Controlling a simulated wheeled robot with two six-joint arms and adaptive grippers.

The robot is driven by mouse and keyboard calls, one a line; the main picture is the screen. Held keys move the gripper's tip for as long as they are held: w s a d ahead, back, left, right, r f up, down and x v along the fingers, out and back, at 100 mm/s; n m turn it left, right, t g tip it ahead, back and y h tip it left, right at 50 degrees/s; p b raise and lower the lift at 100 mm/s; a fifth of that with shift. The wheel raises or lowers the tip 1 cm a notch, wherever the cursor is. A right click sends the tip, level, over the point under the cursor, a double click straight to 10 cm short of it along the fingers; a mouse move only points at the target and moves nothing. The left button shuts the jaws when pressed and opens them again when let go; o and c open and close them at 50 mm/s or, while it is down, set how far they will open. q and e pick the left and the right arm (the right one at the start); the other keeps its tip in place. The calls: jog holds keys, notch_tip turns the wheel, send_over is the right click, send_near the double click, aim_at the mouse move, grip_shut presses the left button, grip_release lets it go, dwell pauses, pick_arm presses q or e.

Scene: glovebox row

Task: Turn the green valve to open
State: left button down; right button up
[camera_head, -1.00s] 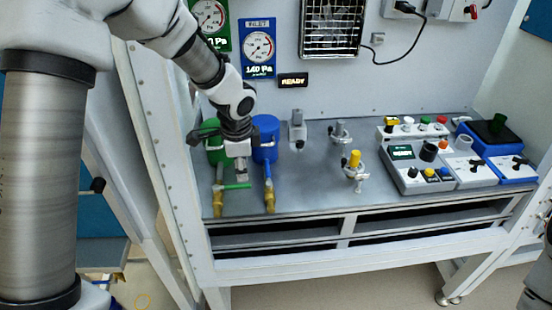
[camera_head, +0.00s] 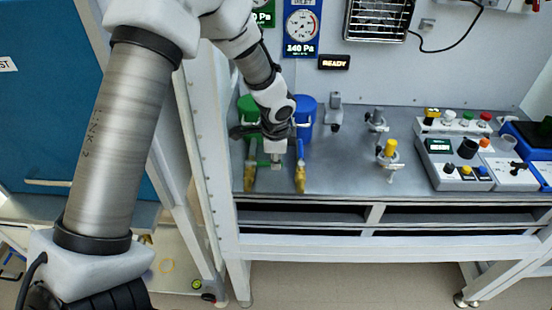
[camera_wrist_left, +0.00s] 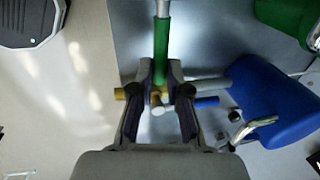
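The green valve handle shows in the left wrist view (camera_wrist_left: 162,50) as a straight bar, lying crosswise to a brass fitting (camera_wrist_left: 121,95). In the head view only a small part of the handle (camera_head: 262,164) shows, between the two brass pipe ends; the arm hides much around it. My left gripper (camera_head: 276,160) is low over the handle. In the left wrist view its fingers (camera_wrist_left: 161,72) are close on both sides of the bar and appear shut on it. My right gripper is not in view.
A green canister (camera_head: 247,106) and a blue canister (camera_head: 306,112) stand behind the gripper. A yellow-topped valve (camera_head: 390,148) and a control box (camera_head: 455,165) stand farther right. The glovebox side frame (camera_head: 210,150) is close on the left. The grey bench between is partly clear.

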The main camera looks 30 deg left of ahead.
pick_arm(q)
jog(key=shift+f, duration=0.1)
jog(key=w+n, duration=0.1)
jog(key=n, duration=0.1)
jog(key=w+a+n+b, duration=0.1)
jog(key=shift+a+n+y, duration=0.25)
jog(key=shift+n+y, duration=0.05)
jog(key=shift+n, duration=0.1)
jog(key=a+n, duration=0.1)
jog(key=n, duration=0.1)
jog(key=w+a+n+g, duration=0.1)
jog(key=shift+w+n, duration=0.1)
jog(key=shift+n, duration=0.3)
jog(key=n, duration=0.1)
jog(key=a+n, duration=0.1)
jog(key=shift+w+a+n+g, duration=0.25)
jog(key=shift+a+n+g, duration=0.35)
jog(key=shift+a+n, duration=0.75)
jog(key=shift+n, duration=0.55)
jog(key=c, duration=1.2)
grip_release()
jog(key=shift+o, duration=0.2)
jog(key=shift+w, duration=0.1)
